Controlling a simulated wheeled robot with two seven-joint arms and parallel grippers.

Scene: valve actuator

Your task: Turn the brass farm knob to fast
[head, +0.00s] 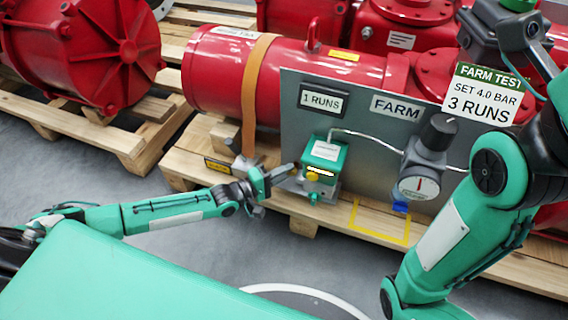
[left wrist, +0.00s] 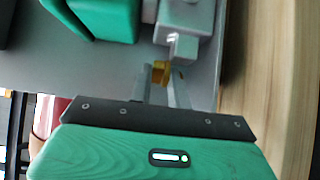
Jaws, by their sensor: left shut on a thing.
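The small green device (head: 323,160) with the brass knob (head: 312,176) is mounted at the lower part of the grey FARM panel (head: 371,130). In the left wrist view the brass knob (left wrist: 160,72) sits between my fingertips, beside a grey metal block (left wrist: 184,45). My left gripper (head: 290,171) reaches in from the left to the device's front. Its jaws (left wrist: 161,86) are shut on the knob. Any speed marking is too small to read. My right arm shows at the right, but its gripper cannot be made out.
A plate reads "1 RUNS" (head: 323,99). A sign (head: 487,93) reads "FARM TEST, SET 4.0 BAR, 3 RUNS". A dark regulator (head: 437,133) with a gauge (head: 419,187) is right of the device. A red cylinder (head: 225,75) lies behind on a wooden pallet (head: 275,199).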

